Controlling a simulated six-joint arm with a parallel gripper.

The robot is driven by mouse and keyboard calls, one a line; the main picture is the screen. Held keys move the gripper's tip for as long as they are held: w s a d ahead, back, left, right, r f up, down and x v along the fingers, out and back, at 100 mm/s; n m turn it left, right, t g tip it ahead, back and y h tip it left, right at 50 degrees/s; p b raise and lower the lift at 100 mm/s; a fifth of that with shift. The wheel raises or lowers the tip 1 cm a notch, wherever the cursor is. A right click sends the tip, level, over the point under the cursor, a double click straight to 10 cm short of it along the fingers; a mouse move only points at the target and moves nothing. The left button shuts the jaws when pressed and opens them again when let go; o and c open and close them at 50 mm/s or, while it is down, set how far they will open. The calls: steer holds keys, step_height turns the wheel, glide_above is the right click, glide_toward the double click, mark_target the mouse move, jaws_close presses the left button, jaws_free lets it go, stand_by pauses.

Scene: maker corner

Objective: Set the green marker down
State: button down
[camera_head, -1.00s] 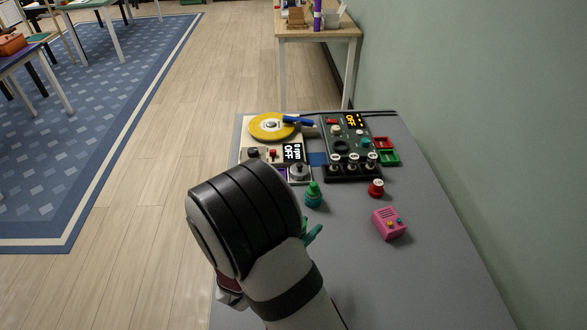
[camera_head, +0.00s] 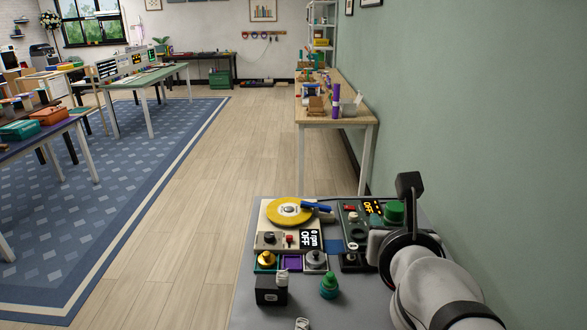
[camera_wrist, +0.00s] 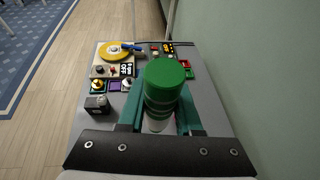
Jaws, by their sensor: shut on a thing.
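The green marker (camera_wrist: 165,88) is upright between the two teal fingers of my gripper (camera_wrist: 160,118) in the wrist view, with a pale part showing below its green top. My gripper is shut on it. In the head view the marker's green top (camera_head: 393,212) shows at the right, beside my dark wrist. The marker's lower end is hidden, so I cannot tell whether it touches the grey table (camera_head: 250,300).
A yellow disc device (camera_head: 290,212) with a blue pen, a dark control panel (camera_head: 352,215), coloured square trays (camera_head: 291,262), a black box (camera_head: 270,292) and a teal-green bottle-like piece (camera_head: 328,286) stand nearby. The green wall (camera_head: 480,130) is close on the right.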

steer(key=w+f+n+y, duration=0.25)
steer(key=w+f, duration=0.35)
steer(key=w, duration=0.5)
steer(key=w+f+n+y, duration=0.25)
steer(key=w+f, duration=0.25)
steer(key=w, duration=0.5)
steer(key=shift+y, duration=0.7)
steer(key=w+a+f, duration=0.4)
steer(key=a+f, duration=0.1)
steer(key=f, duration=0.3)
steer(key=w+a+f, duration=0.4)
steer(key=a+f, duration=0.1)
steer(key=f, duration=0.2)
steer(key=w+a+f, duration=0.5)
steer(key=f, duration=0.3)
steer(key=shift+a+f, duration=0.3)
steer(key=shift+a, duration=0.1)
steer(key=shift+f, duration=0.15)
steer(key=shift+f, duration=0.1)
steer(key=shift+f, duration=0.35)
